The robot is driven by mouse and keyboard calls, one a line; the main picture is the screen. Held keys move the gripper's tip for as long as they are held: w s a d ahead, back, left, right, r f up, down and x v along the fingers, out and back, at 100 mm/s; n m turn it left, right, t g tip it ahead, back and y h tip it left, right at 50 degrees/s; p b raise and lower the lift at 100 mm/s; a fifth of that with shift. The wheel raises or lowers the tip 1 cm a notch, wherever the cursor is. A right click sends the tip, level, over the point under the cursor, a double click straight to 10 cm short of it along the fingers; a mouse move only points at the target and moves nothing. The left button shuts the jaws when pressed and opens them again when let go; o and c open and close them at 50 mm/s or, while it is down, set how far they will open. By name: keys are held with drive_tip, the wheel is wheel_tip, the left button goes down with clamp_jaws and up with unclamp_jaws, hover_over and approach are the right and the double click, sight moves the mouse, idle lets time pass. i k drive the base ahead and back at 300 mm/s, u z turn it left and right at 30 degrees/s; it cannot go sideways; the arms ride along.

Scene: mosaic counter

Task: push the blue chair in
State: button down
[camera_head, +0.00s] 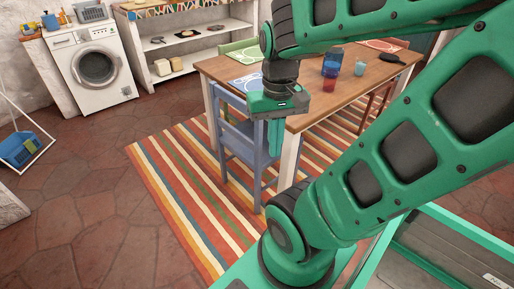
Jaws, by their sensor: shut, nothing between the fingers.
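The blue chair (242,146) stands on the striped rug at the near left side of the wooden table (320,95). Its backrest faces left toward the open rug, and its seat is partly under the table edge. My gripper (275,148) hangs pointing down in front of the chair, with its green fingers closed together and empty. It overlaps the chair's right side in the picture; I cannot tell whether it touches. My gripper and arm hide part of the chair and the table's near corner.
A striped rug (172,165) covers the floor around the table. A green chair (238,48) stands at the table's far side. A blue cup (331,60) and other tableware are on the table. A washing machine (96,70) and a blue basket (20,148) are at left; floor between is clear.

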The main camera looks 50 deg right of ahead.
sight(247, 140)
drive_tip(key=z, duration=0.35)
drive_tip(key=i, duration=1)
drive_tip(key=u, duration=0.05)
